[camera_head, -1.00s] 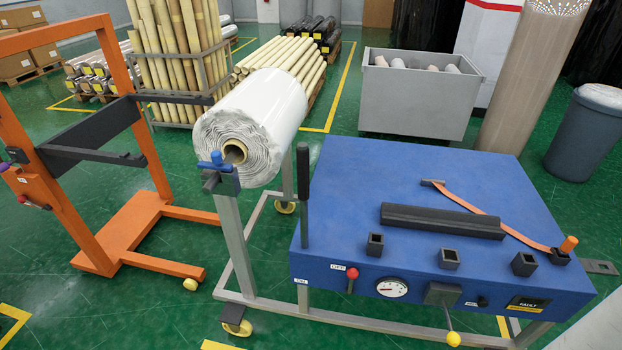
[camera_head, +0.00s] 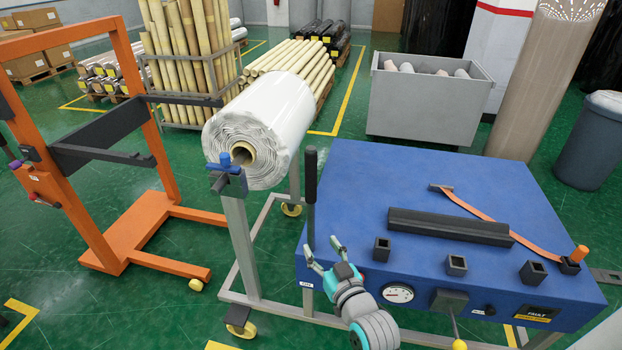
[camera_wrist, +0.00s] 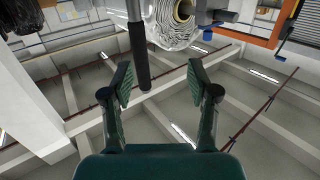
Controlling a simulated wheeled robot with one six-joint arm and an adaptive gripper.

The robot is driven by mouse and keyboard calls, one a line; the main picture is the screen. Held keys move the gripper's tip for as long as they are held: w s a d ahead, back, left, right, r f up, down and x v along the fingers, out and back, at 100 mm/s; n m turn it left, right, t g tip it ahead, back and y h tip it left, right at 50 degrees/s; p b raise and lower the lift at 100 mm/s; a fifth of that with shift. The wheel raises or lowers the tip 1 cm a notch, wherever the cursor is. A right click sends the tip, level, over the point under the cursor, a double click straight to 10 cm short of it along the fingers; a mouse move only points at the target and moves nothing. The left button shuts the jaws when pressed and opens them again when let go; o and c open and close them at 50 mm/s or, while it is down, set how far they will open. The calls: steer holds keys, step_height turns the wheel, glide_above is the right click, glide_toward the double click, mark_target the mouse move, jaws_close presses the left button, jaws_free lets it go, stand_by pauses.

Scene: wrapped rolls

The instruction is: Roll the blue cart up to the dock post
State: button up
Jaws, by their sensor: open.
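The blue cart (camera_head: 455,190) has a broad blue top and a front panel with a gauge, and stands at the right of the head view. A black upright handle (camera_head: 311,185) rises at its left front corner. My gripper (camera_head: 323,255) is open and empty in front of that corner, near the handle's lower part in the picture. In the wrist view, the handle (camera_wrist: 138,50) shows beyond my open gripper (camera_wrist: 160,85), lined up between the fingers but nearer the left one. I see no touch. I cannot tell which thing is the dock post.
A white wrapped roll (camera_head: 272,115) rests on a grey wheeled frame (camera_head: 240,250) left of the cart. An orange frame (camera_head: 130,235) stands further left. A grey bin (camera_head: 420,108) and a dark barrel (camera_head: 590,145) stand behind. Green floor is clear between the orange and grey frames.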

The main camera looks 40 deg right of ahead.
glide_toward(313, 180)
steer(key=w, duration=0.1)
steer(key=shift+h, duration=0.4)
steer(key=x, duration=1)
steer(key=shift+w+f, duration=0.2)
steer(key=shift+w, duration=0.1)
jaws_close()
